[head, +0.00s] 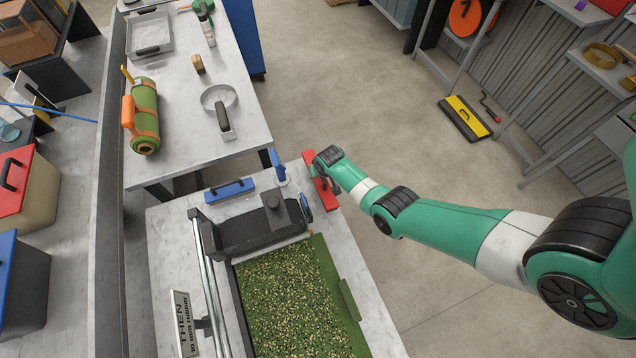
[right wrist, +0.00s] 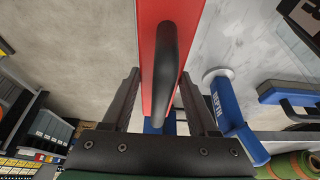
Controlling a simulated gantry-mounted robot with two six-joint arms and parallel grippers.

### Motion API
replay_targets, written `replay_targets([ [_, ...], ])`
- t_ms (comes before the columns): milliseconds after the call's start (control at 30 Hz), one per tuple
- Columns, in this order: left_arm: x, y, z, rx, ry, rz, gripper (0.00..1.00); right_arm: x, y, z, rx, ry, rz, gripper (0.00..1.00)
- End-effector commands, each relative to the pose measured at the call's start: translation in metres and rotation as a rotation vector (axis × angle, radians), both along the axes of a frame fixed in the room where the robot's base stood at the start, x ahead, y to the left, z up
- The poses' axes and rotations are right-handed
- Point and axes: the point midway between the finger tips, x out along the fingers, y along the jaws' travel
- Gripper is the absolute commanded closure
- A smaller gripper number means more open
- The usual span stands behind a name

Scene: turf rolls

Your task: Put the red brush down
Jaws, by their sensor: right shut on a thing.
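The red brush (head: 320,190) is a long red block with a dark handle, at the far right edge of the near table (head: 170,240). My right gripper (head: 325,176) is at it, with my arm reaching in from the right. In the right wrist view the red brush (right wrist: 147,60) extends away from the jaws. Its black handle (right wrist: 169,60) runs between the two fingers of my right gripper (right wrist: 158,100), which is shut on it. I cannot tell whether the brush touches the tabletop. My left gripper is not in view.
A blue brush (head: 230,190) lies left of the red one. A blue-handled tool (head: 278,168) stands between them. A black roller frame (head: 265,230) and green turf (head: 290,300) fill the near table. A second table (head: 185,70) behind holds a turf roll (head: 145,115).

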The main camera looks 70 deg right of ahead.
Motion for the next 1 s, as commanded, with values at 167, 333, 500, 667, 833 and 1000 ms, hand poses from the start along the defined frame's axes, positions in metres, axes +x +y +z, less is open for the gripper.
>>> replay_targets([
  [167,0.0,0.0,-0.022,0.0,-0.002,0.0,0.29,0.001,0.0,-0.022,-0.001,-0.001,0.0,1.0],
  [333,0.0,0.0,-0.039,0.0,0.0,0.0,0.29,0.001,0.0,-0.038,-0.001,-0.002,0.0,1.0],
  [500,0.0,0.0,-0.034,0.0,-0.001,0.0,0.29,0.001,0.0,-0.034,-0.001,-0.002,0.0,1.0],
  [667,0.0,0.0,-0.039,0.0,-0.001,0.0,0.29,0.001,0.0,-0.039,-0.001,-0.001,0.0,1.0],
  [833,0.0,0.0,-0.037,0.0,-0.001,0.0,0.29,0.0,0.0,-0.038,-0.001,-0.001,0.0,0.12],
  [1000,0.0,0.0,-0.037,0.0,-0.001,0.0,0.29,0.0,0.0,-0.038,-0.001,-0.001,0.0,0.11],
])
